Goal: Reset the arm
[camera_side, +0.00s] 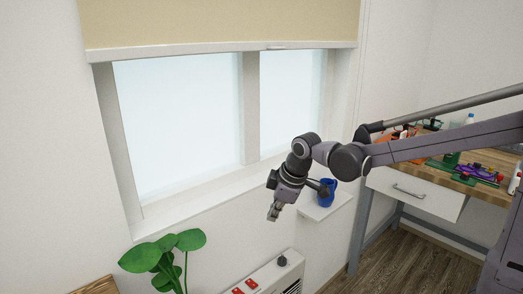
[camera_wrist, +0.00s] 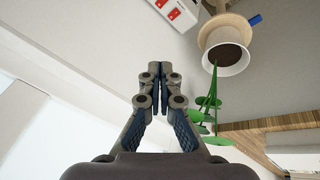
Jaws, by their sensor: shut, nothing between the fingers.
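My gripper (camera_side: 274,211) hangs in front of the window's lower wall in the side view, tilted downward at the end of my arm. In the wrist view my gripper (camera_wrist: 160,70) shows with its two fingers together and nothing between them. It touches nothing that I can see. A blue mug (camera_side: 327,192) stands on a small white ledge (camera_side: 316,212) behind and to the right of my gripper in the side view.
A window (camera_side: 180,120) with a beige blind (camera_side: 215,22) is behind. A potted plant (camera_side: 165,258) shows at lower left; its pot (camera_wrist: 226,52) is in the wrist view. A white heater (camera_side: 262,279) with red switches is below. A workbench (camera_side: 490,160) holding tools stands at right.

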